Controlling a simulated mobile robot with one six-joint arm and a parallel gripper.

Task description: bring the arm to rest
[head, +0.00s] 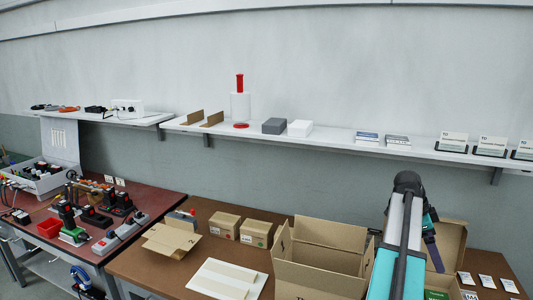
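My arm rises from the bottom right of the head view, teal and grey, bends at a dark joint and comes down behind it. Its dark far end, where my gripper (437,258) seems to be, is in front of an open cardboard box (452,240) at the right of the brown table. The fingers are too small and dark to make out. Nothing held shows there.
A larger open box (318,262) stands left of my arm on the brown table (205,208). Two small closed cartons (240,229) and an opened carton (171,239) lie further left. A wall shelf (330,143) runs above. A red-topped bench (150,205) holds power tools.

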